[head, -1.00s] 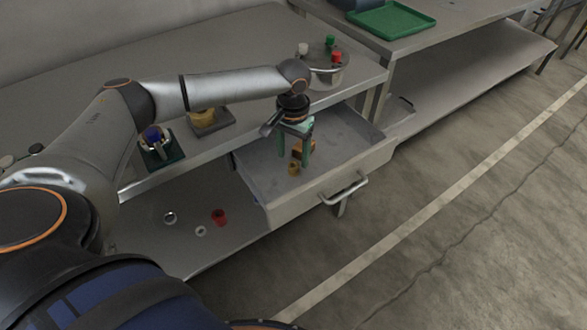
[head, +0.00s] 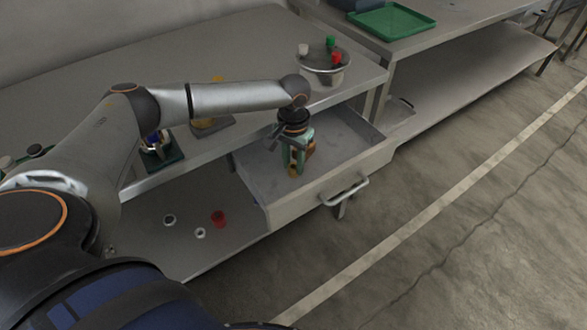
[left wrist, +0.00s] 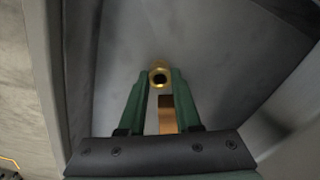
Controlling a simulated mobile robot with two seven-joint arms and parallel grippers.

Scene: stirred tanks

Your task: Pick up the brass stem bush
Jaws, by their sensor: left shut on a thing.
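The brass stem bush (head: 293,172) is a small gold cylinder in the open grey drawer (head: 258,175). In the left wrist view the bush (left wrist: 159,76) shows its round end and dark bore between my fingertips. My left gripper (head: 296,166) reaches down into the drawer from above, its green fingers shut on the bush. The same gripper (left wrist: 160,79) shows in the left wrist view. Whether the bush touches the drawer floor is hard to tell. My right gripper is not in view.
The drawer has walls and a front handle (head: 345,190). A red cup (head: 218,218) and pale rings are on the lower shelf. A round pot (head: 322,72) stands on the bench above.

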